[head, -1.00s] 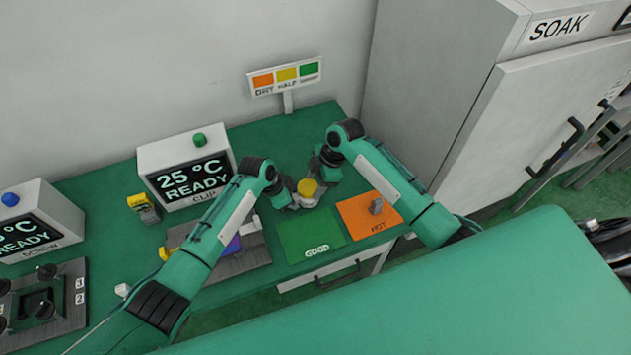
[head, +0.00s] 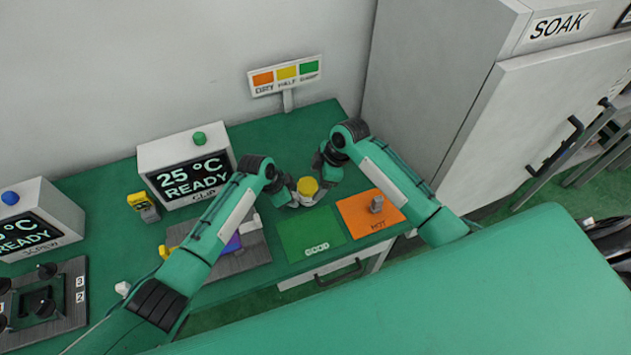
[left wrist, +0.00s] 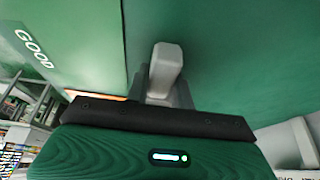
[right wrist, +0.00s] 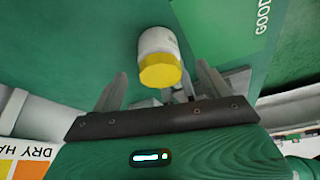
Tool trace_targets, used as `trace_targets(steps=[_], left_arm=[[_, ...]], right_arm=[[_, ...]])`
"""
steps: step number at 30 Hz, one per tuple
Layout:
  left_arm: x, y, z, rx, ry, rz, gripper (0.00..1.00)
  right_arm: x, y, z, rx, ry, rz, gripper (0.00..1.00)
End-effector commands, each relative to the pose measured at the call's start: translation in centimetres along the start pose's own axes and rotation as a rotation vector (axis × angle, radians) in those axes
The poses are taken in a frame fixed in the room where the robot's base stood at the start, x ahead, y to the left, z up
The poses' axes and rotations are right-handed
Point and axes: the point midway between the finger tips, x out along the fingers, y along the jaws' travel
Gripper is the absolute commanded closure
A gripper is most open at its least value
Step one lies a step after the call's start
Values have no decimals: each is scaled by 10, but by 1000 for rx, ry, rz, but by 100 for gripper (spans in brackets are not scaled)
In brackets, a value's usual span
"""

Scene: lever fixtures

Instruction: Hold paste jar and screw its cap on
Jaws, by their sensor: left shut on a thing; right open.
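The paste jar (right wrist: 157,42) is a short white cylinder with a yellow cap (right wrist: 160,71) on its end. In the head view the yellow cap (head: 307,187) shows above the jar's pale body, between my two grippers. My right gripper (right wrist: 160,88) is open. Its spread fingers point toward the capped end, apparently without gripping it. How tightly the cap sits cannot be told.
The CLIP box (head: 185,168) stands behind my left arm. A colour sign (head: 286,78) stands at the back.

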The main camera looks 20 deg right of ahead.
Motion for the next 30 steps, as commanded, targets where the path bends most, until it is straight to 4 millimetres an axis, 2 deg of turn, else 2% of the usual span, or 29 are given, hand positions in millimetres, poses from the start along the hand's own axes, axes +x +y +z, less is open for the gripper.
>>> trace_targets(steps=[6, 12, 18, 26, 27, 30], left_arm=[[0, 0, 0, 0, 1, 0, 100], [0, 0, 0, 0, 1, 0, 100], [0, 0, 0, 0, 0, 0, 100], [0, 0, 0, 0, 0, 0, 100], [0, 0, 0, 0, 0, 0, 73], [0, 0, 0, 0, 0, 0, 53]], right_arm=[[-48, 1, 0, -3, -1, 5, 21], [-84, 1, 0, -2, 0, 3, 21], [-101, 0, 0, -1, 0, 0, 21], [-102, 0, 0, 0, 0, -1, 21], [-102, 0, 0, 0, 0, -1, 21], [-102, 0, 0, 0, 0, -1, 21]])
